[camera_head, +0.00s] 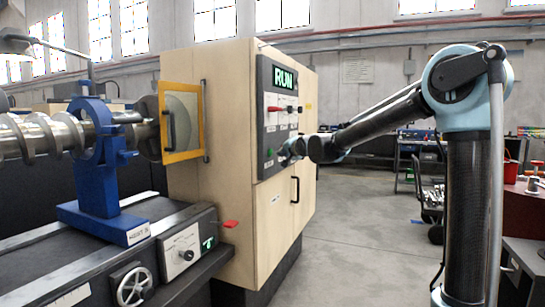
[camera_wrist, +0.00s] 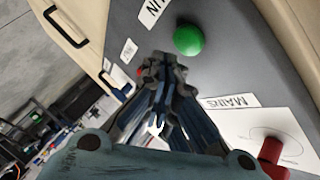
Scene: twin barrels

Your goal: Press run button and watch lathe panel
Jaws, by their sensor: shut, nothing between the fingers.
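The lathe panel (camera_head: 267,130) is a dark upright strip on the pale wooden cabinet. Its display (camera_head: 285,76) at the top shows RUN in green. A round green button (camera_wrist: 188,40) stands out from the panel in the wrist view, just beyond and to the right of my fingertips. It also shows low on the panel in the head view (camera_head: 269,152). My gripper (camera_wrist: 165,62) is shut and empty, with its tips close to the panel; I cannot tell if they touch it. In the head view my gripper (camera_head: 283,157) is beside the panel's lower part.
A red knob (camera_wrist: 271,152) and a MAINS label (camera_wrist: 230,102) are to the right in the wrist view. The blue lathe rest (camera_head: 98,170) holds a screw-shaped workpiece (camera_head: 40,137) at left. Open floor (camera_head: 350,230) lies right of the cabinet.

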